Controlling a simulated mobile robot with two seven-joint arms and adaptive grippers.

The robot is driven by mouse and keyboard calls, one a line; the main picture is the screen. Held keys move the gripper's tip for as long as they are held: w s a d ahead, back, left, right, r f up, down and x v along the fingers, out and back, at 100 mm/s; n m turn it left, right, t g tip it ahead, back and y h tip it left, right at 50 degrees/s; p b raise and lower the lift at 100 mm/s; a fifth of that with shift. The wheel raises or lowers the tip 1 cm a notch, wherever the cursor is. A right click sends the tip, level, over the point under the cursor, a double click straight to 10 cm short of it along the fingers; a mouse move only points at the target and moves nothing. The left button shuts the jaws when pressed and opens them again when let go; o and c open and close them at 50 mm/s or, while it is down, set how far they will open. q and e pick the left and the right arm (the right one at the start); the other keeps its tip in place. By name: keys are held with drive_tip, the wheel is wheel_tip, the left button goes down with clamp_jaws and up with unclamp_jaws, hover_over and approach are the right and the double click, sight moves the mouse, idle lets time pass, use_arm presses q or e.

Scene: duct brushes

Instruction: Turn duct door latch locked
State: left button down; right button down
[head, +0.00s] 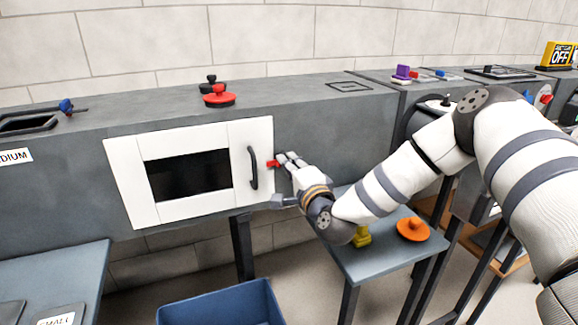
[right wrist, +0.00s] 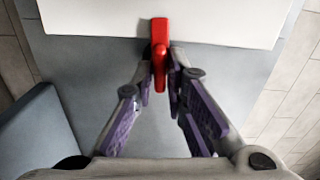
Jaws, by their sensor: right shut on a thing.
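The white duct door (head: 237,140) is set in the front of the grey duct, with a dark window and a black handle (head: 253,168). It looks closed flush with the duct. The red latch (head: 273,163) sits at the door's right edge. In the right wrist view the red latch (right wrist: 160,52) points straight out between the fingertips, at the edge of the white door (right wrist: 230,20). My right gripper (head: 280,178) is at the latch, and its fingertips (right wrist: 161,70) are closed on it from both sides. My left gripper is not in view.
A red brush (head: 219,97) and a black knob behind it stand on the duct top. A small blue-grey table (head: 385,262) with an orange brush (head: 413,229) and a yellow piece (head: 362,237) is below my right arm. A blue bin (head: 220,305) stands below the door.

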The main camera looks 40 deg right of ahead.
drive_tip(key=shift+m, duration=0.5)
drive_tip(key=c, duration=1.7)
unclamp_jaws()
drive_tip(key=shift+a, duration=0.1)
drive_tip(key=v, duration=1.2)
